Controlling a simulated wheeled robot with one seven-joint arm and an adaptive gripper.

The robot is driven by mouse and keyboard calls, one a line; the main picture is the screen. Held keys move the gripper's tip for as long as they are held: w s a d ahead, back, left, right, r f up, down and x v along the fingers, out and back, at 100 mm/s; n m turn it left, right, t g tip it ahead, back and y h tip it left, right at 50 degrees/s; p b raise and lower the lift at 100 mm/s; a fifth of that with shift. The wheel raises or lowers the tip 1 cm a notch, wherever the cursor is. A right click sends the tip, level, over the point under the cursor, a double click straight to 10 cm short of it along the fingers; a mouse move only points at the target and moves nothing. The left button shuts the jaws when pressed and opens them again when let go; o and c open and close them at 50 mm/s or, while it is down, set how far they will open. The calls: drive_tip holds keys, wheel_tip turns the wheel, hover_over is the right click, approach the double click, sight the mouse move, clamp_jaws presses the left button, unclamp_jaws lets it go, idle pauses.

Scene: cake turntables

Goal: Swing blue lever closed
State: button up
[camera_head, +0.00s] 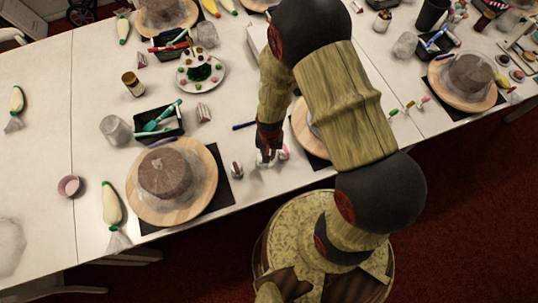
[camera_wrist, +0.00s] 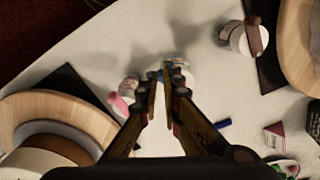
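My gripper (camera_head: 268,158) points down at the table near its front edge, between two cake turntables. In the wrist view its fingers (camera_wrist: 168,78) are close together with a narrow gap. A small whitish container (camera_wrist: 184,74) is partly hidden behind the fingertips. A small bit of blue, possibly the blue lever (camera_wrist: 158,74), shows at the tips; whether the fingers touch it is unclear. Beside it stands a small container with a pink part (camera_wrist: 120,103), also visible in the head view (camera_head: 283,152). On the other side is a white container with a brown lever (camera_wrist: 258,36).
A wooden turntable with a brown cake (camera_head: 166,174) stands left of my gripper, and another turntable (camera_head: 305,130) is partly behind my arm. A blue pen (camera_head: 244,126) lies behind the gripper. A black tray (camera_head: 160,127) and a paint palette (camera_head: 201,72) stand farther back.

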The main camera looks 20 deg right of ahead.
drive_tip(key=o, duration=0.5)
drive_tip(key=shift+c, duration=0.2)
drive_tip(key=shift+r, duration=0.15)
wheel_tip(320, 180, up, 12)
idle(0.4)
